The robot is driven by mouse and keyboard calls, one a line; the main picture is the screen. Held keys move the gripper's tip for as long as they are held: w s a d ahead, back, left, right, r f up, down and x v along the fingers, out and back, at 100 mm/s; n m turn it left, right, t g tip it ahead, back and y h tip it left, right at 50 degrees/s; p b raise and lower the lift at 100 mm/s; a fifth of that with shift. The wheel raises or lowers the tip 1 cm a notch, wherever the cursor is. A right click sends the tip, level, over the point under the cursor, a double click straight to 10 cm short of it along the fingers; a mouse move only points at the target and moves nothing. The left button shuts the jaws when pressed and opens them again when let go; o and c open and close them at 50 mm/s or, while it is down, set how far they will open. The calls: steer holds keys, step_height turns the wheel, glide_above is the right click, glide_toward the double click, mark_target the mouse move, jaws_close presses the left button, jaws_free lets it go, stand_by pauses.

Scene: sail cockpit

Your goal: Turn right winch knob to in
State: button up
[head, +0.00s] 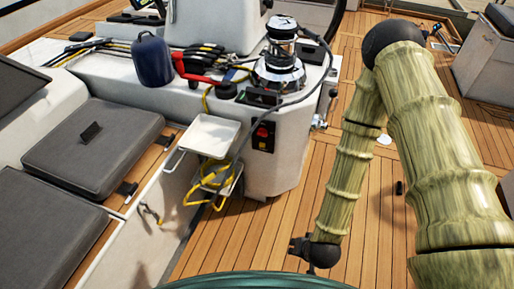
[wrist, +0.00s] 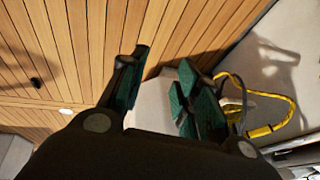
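A silver and black winch (head: 278,68) stands on the white cockpit console. Below it, on the console's front face, is a small black panel with a red knob (head: 263,131); its setting is too small to read. I cannot tell for certain whether this is the right winch knob. My gripper (head: 301,246) hangs low over the deck at the end of my arm, right of the console and well below the panel, touching nothing. In the wrist view my gripper (wrist: 165,72) has its green-padded fingers apart and nothing between them. The knob is not visible there.
A white tray (head: 210,134) and coiled yellow rope (head: 212,180) hang on the console's front. A blue container (head: 152,60) and a red-handled tool (head: 197,72) sit on top. Grey cushioned seats (head: 93,150) line the left. Teak deck (head: 270,235) before the console is clear.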

steer(key=w+a+f+m+t+b, duration=0.35)
steer(key=w+a+b, duration=0.4)
steer(key=w, duration=0.35)
steer(key=m+t+h+b, duration=0.85)
steer(key=m+b, duration=0.65)
steer(key=b, duration=1.1)
glide_toward(262, 134)
steer(key=shift+t+y, duration=0.5)
steer(key=shift+y, duration=0.25)
steer(key=shift+d+f+b+x, duration=0.15)
steer(key=shift+b+x, duration=0.55)
steer(key=shift+x, duration=0.65)
steer(key=shift+f+b+x, duration=0.15)
steer(key=shift+b+x, duration=0.5)
steer(key=shift+x, duration=0.7)
steer(key=shift+d+f+b+x, duration=0.15)
steer(key=shift+b+x, duration=0.55)
steer(key=shift+x, duration=0.65)
steer(key=shift+s, duration=0.1)
jaws_close()
